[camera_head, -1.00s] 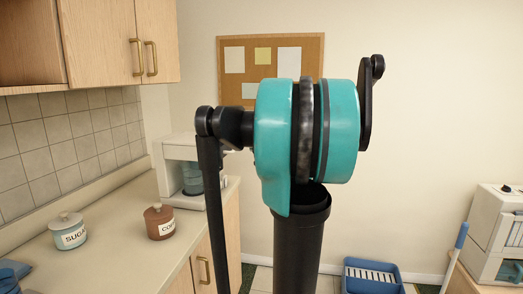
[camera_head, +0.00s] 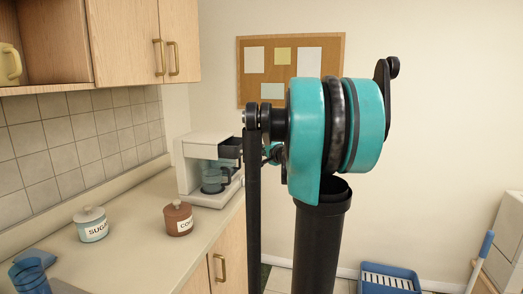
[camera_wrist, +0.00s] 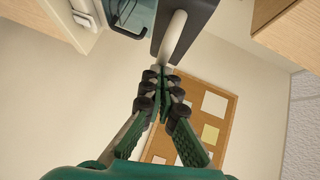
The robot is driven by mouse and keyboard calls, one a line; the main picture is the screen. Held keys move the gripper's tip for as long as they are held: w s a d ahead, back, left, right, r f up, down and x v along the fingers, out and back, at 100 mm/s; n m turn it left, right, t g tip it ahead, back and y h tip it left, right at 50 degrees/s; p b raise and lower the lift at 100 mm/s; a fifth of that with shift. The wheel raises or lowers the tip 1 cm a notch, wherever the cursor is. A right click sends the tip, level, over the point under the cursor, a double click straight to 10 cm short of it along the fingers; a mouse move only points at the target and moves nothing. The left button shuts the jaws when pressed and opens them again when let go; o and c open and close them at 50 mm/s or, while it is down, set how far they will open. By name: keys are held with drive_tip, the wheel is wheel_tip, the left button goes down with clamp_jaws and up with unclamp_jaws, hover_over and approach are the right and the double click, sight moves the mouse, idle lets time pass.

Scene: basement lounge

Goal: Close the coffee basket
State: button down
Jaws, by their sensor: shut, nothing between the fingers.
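The coffee basket (camera_head: 230,148) is a dark grey drawer sticking out of the upper front of the white coffee maker (camera_head: 194,155). In the wrist view a dark block with a pale bar-like handle (camera_wrist: 174,36), apparently the basket, is at the top, just beyond my fingertips. My gripper (camera_wrist: 162,78) is shut and empty, its green fingers pointing at that handle; whether they touch is unclear. In the head view my gripper (camera_head: 271,154) is small, right of the basket and largely hidden behind my arm. A glass carafe (camera_head: 213,181) sits below the basket.
A sugar jar (camera_head: 92,226) and a brown coffee jar (camera_head: 178,220) stand on the counter (camera_head: 135,235). Wooden cabinets (camera_head: 140,40) hang above it. A corkboard (camera_head: 290,70) is on the back wall. A blue bin (camera_head: 388,279) stands on the floor.

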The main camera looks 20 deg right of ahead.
sight(240, 148)
drive_tip(key=w+a, duration=0.1)
drive_tip(key=a, duration=0.1)
drive_tip(key=w+a, duration=0.2)
drive_tip(key=a, duration=0.1)
drive_tip(key=w+a, duration=0.2)
drive_tip(key=shift+a, duration=0.3)
